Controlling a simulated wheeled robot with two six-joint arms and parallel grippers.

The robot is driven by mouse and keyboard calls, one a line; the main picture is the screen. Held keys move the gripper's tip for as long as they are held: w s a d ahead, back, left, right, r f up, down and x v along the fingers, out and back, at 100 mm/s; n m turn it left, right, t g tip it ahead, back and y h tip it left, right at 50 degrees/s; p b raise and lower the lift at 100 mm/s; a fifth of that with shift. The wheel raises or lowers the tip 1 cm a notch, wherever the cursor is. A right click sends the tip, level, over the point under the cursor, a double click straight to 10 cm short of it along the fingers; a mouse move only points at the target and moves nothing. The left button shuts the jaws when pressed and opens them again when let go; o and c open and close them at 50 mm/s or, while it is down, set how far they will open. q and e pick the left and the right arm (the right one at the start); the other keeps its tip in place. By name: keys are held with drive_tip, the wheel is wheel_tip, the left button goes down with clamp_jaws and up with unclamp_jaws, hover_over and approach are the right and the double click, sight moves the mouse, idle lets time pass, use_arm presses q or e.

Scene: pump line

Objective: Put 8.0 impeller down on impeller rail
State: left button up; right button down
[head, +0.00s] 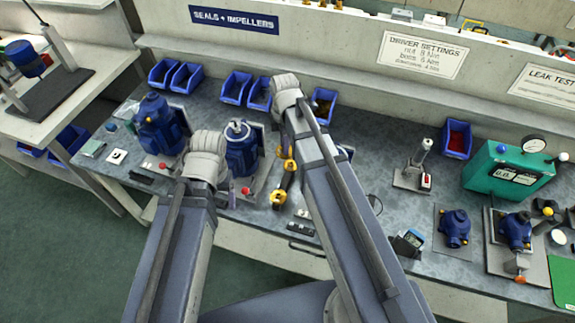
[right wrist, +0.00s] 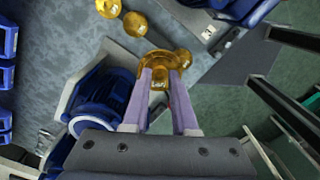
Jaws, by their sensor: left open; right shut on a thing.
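My right gripper (right wrist: 160,75) is shut on a gold impeller (right wrist: 157,60), which shows between its fingertips in the right wrist view. In the head view its hand (head: 286,88) hides the fingers and the impeller. A row of yellow-gold round parts (head: 279,196) lies on the bench below it, apparently along the impeller rail (head: 285,182). Some of these parts (right wrist: 135,23) also show past the held impeller, which hides part of the row. The size marking cannot be read.
Blue pumps (head: 240,150) (head: 158,123) stand to the left of the row. Blue bins (head: 236,86) line the back. A black box (head: 300,228) lies at the front edge. A green test unit (head: 508,170) and more pumps (head: 455,228) are on the right.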

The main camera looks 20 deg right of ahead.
sight(285, 181)
use_arm(q)
drive_tip(key=shift+o, duration=1.3)
wheel_tip(285, 181, down, 8)
drive_tip(key=b, duration=0.6)
drive_tip(key=shift+f, duration=0.2)
drive_tip(key=shift+f+b, duration=0.45)
drive_tip(key=shift+b, duration=0.25)
use_arm(e)
wheel_tip(285, 181, down, 9)
drive_tip(key=n, duration=0.8)
drive_tip(key=shift+f+n, duration=0.15)
drive_tip(key=shift+n, duration=0.15)
use_arm(q)
drive_tip(key=shift+f, duration=0.15)
use_arm(e)
drive_tip(key=shift+f, duration=0.15)
use_arm(q)
wheel_tip(285, 181, down, 7)
drive_tip(key=b, duration=0.7)
drive_tip(key=shift+f+b, duration=0.15)
drive_tip(key=shift+b, duration=0.15)
use_arm(e)
wheel_tip(285, 181, down, 7)
drive_tip(key=shift+f, duration=0.15)
use_arm(q)
drive_tip(key=shift+f, duration=0.2)
use_arm(e)
drive_tip(key=shift+f, duration=0.2)
drive_tip(key=c, duration=0.6)
unclamp_jaws()
